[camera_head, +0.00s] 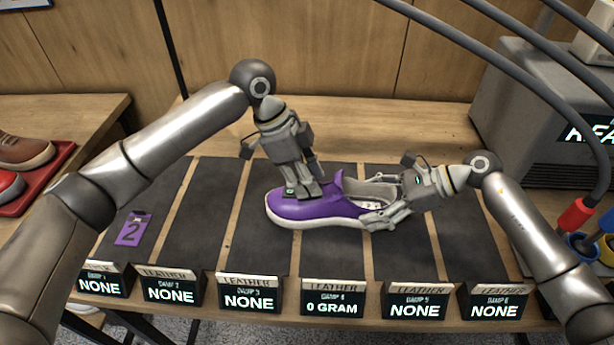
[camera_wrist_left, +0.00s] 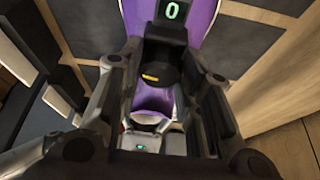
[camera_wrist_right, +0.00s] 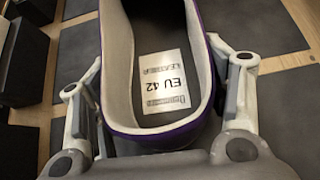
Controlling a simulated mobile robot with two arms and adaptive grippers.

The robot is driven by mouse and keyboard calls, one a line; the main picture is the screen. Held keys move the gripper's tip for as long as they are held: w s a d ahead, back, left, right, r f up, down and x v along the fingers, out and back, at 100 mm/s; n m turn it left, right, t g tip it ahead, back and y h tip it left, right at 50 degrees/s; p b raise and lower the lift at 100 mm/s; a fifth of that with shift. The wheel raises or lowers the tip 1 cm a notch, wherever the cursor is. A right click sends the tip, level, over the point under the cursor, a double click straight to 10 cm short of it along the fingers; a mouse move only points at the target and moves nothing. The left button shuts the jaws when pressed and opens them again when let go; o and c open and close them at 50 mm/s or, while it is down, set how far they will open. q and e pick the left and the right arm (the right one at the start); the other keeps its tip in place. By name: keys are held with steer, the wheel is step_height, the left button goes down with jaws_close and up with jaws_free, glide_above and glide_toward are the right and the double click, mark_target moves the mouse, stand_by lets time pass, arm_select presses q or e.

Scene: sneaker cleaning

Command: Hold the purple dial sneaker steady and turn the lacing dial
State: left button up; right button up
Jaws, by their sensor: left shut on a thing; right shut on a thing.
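The purple sneaker (camera_head: 310,209) with a white sole lies on a dark mat near the middle of the bench, toe to the left. My left gripper (camera_head: 306,188) comes down from above onto its upper. In the left wrist view its fingers are shut on the black lacing dial (camera_wrist_left: 155,68), beside a small display reading 0 (camera_wrist_left: 172,10). My right gripper (camera_head: 372,203) reaches in from the right, its fingers on both sides of the heel. In the right wrist view the heel opening (camera_wrist_right: 118,60) sits between the fingers, with an EU 42 label inside.
Signs reading NONE (camera_head: 251,301) and one reading 0 GRAM (camera_head: 333,308) line the front edge. A purple tag marked 2 (camera_head: 131,230) lies left. A red tray (camera_head: 45,185) with shoes is far left. A grey machine (camera_head: 510,110) stands back right.

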arm_select(q)
steer(key=m+g, duration=0.1)
steer(key=m, duration=0.1)
steer(key=m+g, duration=0.1)
steer(key=m, duration=0.2)
steer(key=shift+w+m, duration=0.15)
steer(key=shift+m, duration=0.15)
steer(key=shift+y, duration=0.3)
steer(key=o, duration=1)
steer(key=shift+o, duration=0.2)
steer(key=shift+r, duration=0.1)
steer(key=v, duration=1.2)
steer(key=shift+d, duration=0.1)
